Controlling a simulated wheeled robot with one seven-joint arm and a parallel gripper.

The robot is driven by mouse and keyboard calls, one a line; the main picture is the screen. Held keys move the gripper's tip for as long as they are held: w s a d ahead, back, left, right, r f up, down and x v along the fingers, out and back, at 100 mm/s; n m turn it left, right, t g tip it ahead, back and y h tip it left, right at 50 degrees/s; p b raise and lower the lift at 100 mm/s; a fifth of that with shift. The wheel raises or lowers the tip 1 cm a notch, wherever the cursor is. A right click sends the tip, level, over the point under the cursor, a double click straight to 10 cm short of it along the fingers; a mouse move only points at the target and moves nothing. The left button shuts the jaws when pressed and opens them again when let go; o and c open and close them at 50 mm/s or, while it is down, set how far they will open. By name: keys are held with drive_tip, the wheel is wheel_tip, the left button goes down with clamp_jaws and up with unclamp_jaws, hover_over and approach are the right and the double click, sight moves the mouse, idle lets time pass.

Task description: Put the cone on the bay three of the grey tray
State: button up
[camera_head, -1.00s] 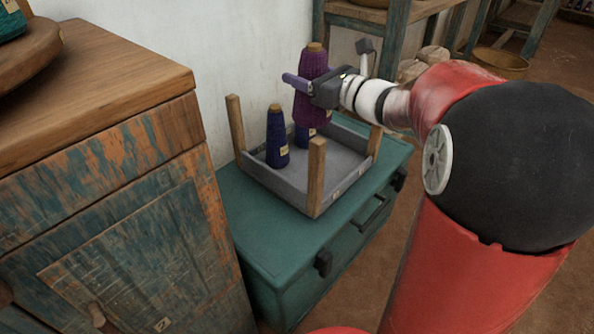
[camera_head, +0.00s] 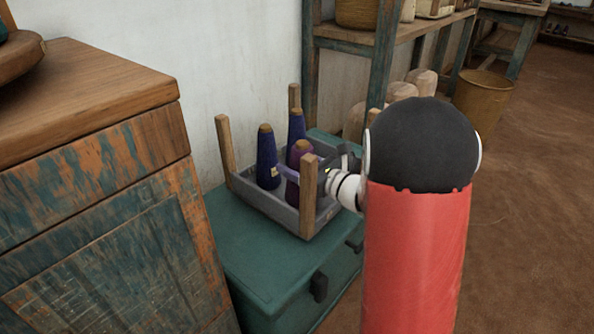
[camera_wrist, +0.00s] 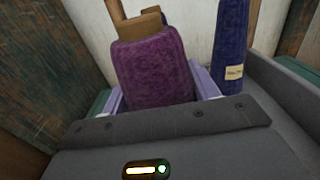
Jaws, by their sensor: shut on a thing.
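A purple cone (camera_head: 294,172) with a tan top stands low inside the grey tray (camera_head: 262,203), near its front corner post. My gripper (camera_head: 290,174) reaches in from the right and is shut on this cone. In the wrist view the purple cone (camera_wrist: 155,65) sits between the two lilac fingers. Two dark blue cones stand in the tray: one at left (camera_head: 267,160) and one behind (camera_head: 297,128). A blue cone with a label (camera_wrist: 232,45) shows at the right of the wrist view. The purple cone's base is hidden, so I cannot tell whether it touches the tray floor.
The tray has wooden corner posts (camera_head: 308,195) and sits on a green chest (camera_head: 250,265). A worn wooden cabinet (camera_head: 110,220) stands close at left, and a white wall behind. A shelf (camera_head: 390,40) and a basket (camera_head: 481,98) are at the back right.

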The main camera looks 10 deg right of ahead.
drive_tip(key=shift+f, duration=0.7)
drive_tip(key=o, duration=0.8)
drive_tip(key=shift+o, duration=0.2)
drive_tip(key=v, duration=1.2)
